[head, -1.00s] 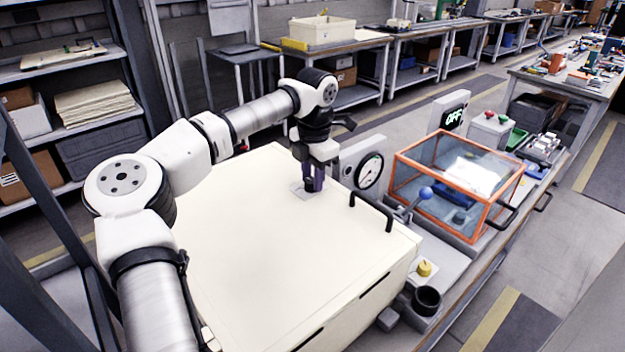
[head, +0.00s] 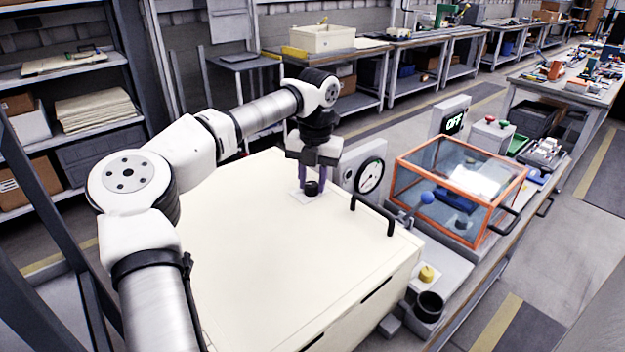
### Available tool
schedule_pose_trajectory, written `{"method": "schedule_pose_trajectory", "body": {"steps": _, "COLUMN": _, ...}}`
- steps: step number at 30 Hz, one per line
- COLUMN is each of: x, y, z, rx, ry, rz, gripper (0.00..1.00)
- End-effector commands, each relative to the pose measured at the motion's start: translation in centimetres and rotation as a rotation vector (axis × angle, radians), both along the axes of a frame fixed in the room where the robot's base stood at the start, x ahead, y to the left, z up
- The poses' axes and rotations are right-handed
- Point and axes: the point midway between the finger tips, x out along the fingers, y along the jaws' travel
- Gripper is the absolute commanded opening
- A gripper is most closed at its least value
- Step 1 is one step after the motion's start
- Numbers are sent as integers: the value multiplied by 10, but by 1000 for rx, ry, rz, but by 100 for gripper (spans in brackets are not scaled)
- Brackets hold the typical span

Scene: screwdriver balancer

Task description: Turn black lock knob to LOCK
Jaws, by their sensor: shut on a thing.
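The black lock knob (head: 312,188) stands on a small pale plate (head: 301,197) on top of the cream cabinet (head: 250,255). My gripper (head: 317,184) points straight down over it, with its dark purple fingers on either side of the knob. The gripper is shut on the knob. The fingers hide part of the knob, and any LOCK marking on the plate is too small to read.
A black handle (head: 373,214) stands up on the cabinet's right side. Beside it are a round gauge (head: 370,175), a blue-balled lever (head: 426,198) and an orange-framed clear box (head: 455,185). A display (head: 454,122) reads OFF. Most of the cabinet top is clear.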

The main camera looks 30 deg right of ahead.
Motion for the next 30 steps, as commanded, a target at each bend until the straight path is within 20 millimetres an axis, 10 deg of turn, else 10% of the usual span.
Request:
{"method": "schedule_pose_trajectory", "body": {"steps": 14, "x": 0, "y": 1, "z": 0, "rx": 1, "ry": -1, "rz": 13, "gripper": 7}}
{"method": "schedule_pose_trajectory", "body": {"steps": 15, "x": 0, "y": 0, "z": 0, "rx": 1, "ry": -1, "rz": 13, "gripper": 35}}
{"method": "schedule_pose_trajectory", "body": {"steps": 19, "x": 0, "y": 0, "z": 0, "rx": 1, "ry": 0, "rz": 12, "gripper": 52}}
{"method": "schedule_pose_trajectory", "body": {"steps": 30, "x": 0, "y": 0, "z": 5, "rx": -1, "ry": -2, "rz": 12, "gripper": 52}}
